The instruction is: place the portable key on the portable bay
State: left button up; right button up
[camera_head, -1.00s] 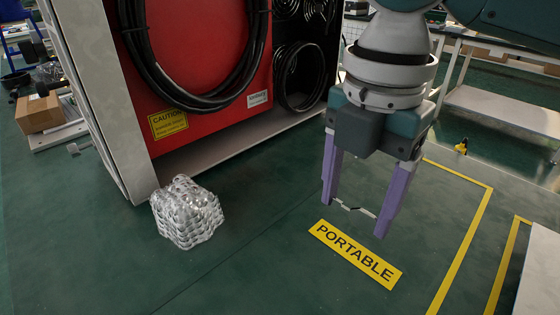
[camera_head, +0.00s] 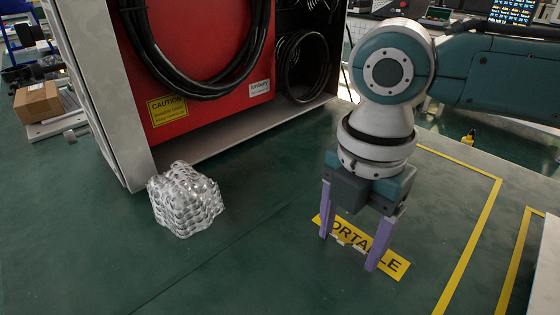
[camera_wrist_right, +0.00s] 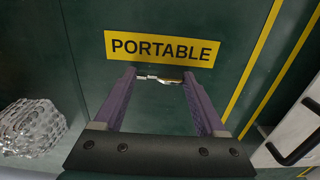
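The portable key (camera_head: 348,241) is a small, thin metal piece. It spans the gap between the purple fingertips of my right gripper (camera_head: 347,252), which hold it at both ends. In the right wrist view the key (camera_wrist_right: 160,79) lies across between the fingertips, silver with a brassy part. The portable bay shows as a yellow label (camera_head: 392,266) reading PORTABLE on the green surface, near a yellow line. My right gripper points down over the label and hides part of it. I cannot tell whether the key touches the surface. My left gripper is not in view.
A clear bubble-textured bundle (camera_head: 185,199) lies left of my gripper. A red-panelled cabinet (camera_head: 215,105) with black cable coils stands behind it. A yellow line (camera_head: 468,243) and a pale block (camera_head: 545,275) are on the right. The green surface between bundle and label is clear.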

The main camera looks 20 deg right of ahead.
aim_at(347, 246)
jog(key=o, duration=0.4)
jog(key=shift+r, duration=0.1)
notch_tip(347, 246, up, 12)
jog(key=p, duration=0.4)
jog(key=s+a+f+m+t+y, duration=0.2)
jog(key=s+a+f+m+y, duration=0.1)
jog(key=s+a+f+m, duration=0.5)
jog(key=s+m, duration=0.1)
jog(key=m, duration=0.1)
jog(key=d+r+m+t, duration=0.1)
jog(key=m, duration=0.1)
jog(key=s+m, duration=0.1)
jog(key=m, duration=0.2)
jog(key=shift+s+d+r+h, duration=0.15)
jog(key=shift+s+d+h, duration=0.15)
jog(key=shift+s+d, duration=0.05)
jog(key=s+d+m, duration=0.1)
jog(key=d+m, duration=0.1)
jog(key=s+d+m+h, duration=0.1)
jog(key=d+m, duration=0.1)
jog(key=s+d+m+h, duration=0.1)
jog(key=s+d, duration=0.1)
jog(key=shift+s+f+m+t, duration=0.1)
jog(key=shift+f+m+t, duration=0.2)
jog(key=shift+m, duration=0.1)
